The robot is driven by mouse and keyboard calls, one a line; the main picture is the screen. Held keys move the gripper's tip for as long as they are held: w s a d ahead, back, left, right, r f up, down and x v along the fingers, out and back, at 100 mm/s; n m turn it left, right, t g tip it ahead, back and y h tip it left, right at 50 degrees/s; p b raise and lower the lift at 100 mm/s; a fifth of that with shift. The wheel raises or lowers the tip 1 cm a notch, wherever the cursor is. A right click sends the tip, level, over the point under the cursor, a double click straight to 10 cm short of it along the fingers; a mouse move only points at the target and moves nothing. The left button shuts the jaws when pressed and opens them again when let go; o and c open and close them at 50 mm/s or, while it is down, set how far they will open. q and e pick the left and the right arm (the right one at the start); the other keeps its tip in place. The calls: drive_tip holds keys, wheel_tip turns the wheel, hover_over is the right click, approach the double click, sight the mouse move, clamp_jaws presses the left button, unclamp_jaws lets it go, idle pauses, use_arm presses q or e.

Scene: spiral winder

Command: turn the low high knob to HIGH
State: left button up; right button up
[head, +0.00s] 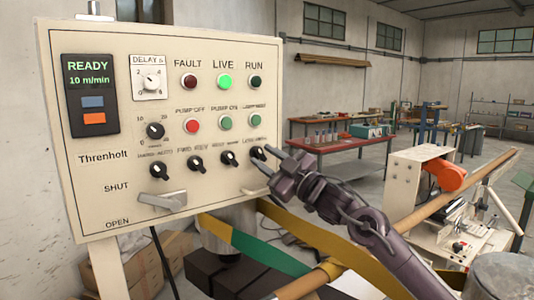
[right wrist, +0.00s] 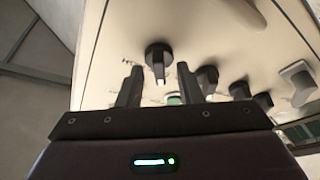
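The low high knob (head: 257,153) is the rightmost black knob in the lower knob row of the cream control panel (head: 120,225). Its label is too small to read surely, and the fingers partly cover it in the head view. My right gripper (head: 263,160) is open, with its fingertips close to the panel around this knob. In the right wrist view the knob (right wrist: 158,57) shows between and just beyond the two spread fingers (right wrist: 157,88). I cannot tell whether either finger touches it. My left gripper is not in view.
Several other black knobs, such as the neighbouring one (head: 229,158), sit left of it. Lamps and buttons, including the lit green LIVE lamp (head: 224,82), are above. A grey lever (head: 162,200) is lower left. A yellow-green band (head: 250,245) runs below the panel.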

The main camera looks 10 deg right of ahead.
drive_tip(key=shift+s, duration=0.1)
drive_tip(key=shift+c, duration=1)
clamp_jaws()
drive_tip(key=shift+m, duration=0.3)
drive_tip(key=m+t, duration=0.1)
drive_tip(key=m+h, duration=0.1)
drive_tip(key=m, duration=0.1)
drive_tip(key=shift+a+f+m+t+h+b, duration=0.1)
drive_tip(key=shift+a+m+t+h+b, duration=0.05)
drive_tip(key=shift+m+t+h+b, duration=0.2)
drive_tip(key=m+t+h, duration=0.1)
drive_tip(key=m, duration=0.3)
drive_tip(key=shift+h, duration=0.25)
drive_tip(key=m+t+h, duration=0.1)
drive_tip(key=m+h, duration=0.1)
drive_tip(key=m, duration=0.3)
drive_tip(key=shift+a+p, duration=0.15)
drive_tip(key=shift+p, duration=0.25)
drive_tip(key=shift+m+h+p, duration=0.4)
drive_tip(key=shift+m+h, duration=0.6)
drive_tip(key=shift+m, duration=0.75)
drive_tip(key=shift+m+h+p, duration=0.4)
drive_tip(key=shift+m+h, duration=0.6)
drive_tip(key=shift+m, duration=0.7)
